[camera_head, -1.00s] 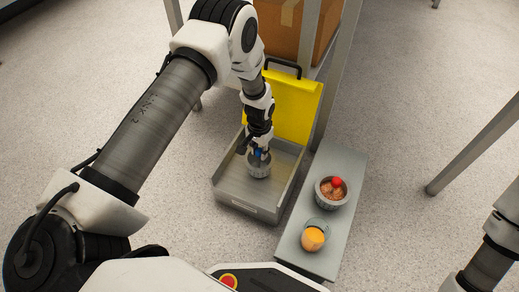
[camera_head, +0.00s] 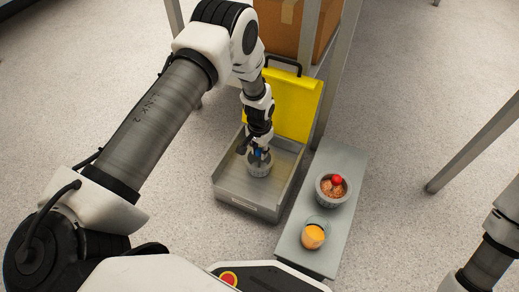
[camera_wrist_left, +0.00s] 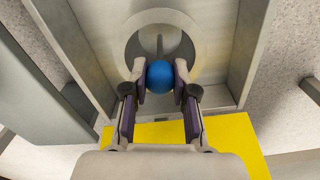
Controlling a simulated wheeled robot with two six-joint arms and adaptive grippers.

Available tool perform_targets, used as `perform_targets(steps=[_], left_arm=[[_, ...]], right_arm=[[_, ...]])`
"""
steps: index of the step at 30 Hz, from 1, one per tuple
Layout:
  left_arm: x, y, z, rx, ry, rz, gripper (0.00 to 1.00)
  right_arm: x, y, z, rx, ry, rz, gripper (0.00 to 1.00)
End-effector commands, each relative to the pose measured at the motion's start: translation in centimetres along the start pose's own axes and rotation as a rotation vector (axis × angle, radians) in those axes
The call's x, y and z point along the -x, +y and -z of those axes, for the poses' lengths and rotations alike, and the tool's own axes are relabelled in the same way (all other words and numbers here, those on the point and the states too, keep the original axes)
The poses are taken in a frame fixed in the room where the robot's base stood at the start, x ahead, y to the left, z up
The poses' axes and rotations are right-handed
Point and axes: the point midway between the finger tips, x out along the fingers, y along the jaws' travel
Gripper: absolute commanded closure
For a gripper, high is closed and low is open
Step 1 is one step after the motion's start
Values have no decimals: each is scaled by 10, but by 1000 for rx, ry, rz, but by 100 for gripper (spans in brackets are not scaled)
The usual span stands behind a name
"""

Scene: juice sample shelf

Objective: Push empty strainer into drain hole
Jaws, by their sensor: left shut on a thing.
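The strainer (camera_head: 259,171) is a small grey ribbed cup standing upright in the grey metal sink tray (camera_head: 242,205). Its blue ball knob (camera_wrist_left: 160,76) shows between my left fingers in the left wrist view. My left gripper (camera_head: 260,154) points down at the strainer and is shut on the blue knob. In the left wrist view a pale round rim (camera_wrist_left: 201,38) surrounds the knob. The drain hole itself is not visible, and I cannot tell how deep the strainer sits. My right gripper is out of view.
A narrow grey shelf (camera_head: 288,246) beside the tray holds another strainer (camera_head: 331,199) with a red knob and brownish contents, and a glass of orange juice (camera_head: 313,236). A yellow lid (camera_head: 294,103) stands behind the tray. A cardboard box (camera_head: 283,27) and metal posts are beyond.

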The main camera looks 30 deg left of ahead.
Motion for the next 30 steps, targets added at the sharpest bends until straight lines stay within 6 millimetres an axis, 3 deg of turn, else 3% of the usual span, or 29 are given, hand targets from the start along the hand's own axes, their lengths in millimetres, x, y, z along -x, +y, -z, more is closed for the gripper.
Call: perform_targets(steps=[30], left_arm=[[-23,0,1,0,1,0,100]], right_arm=[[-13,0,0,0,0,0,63]])
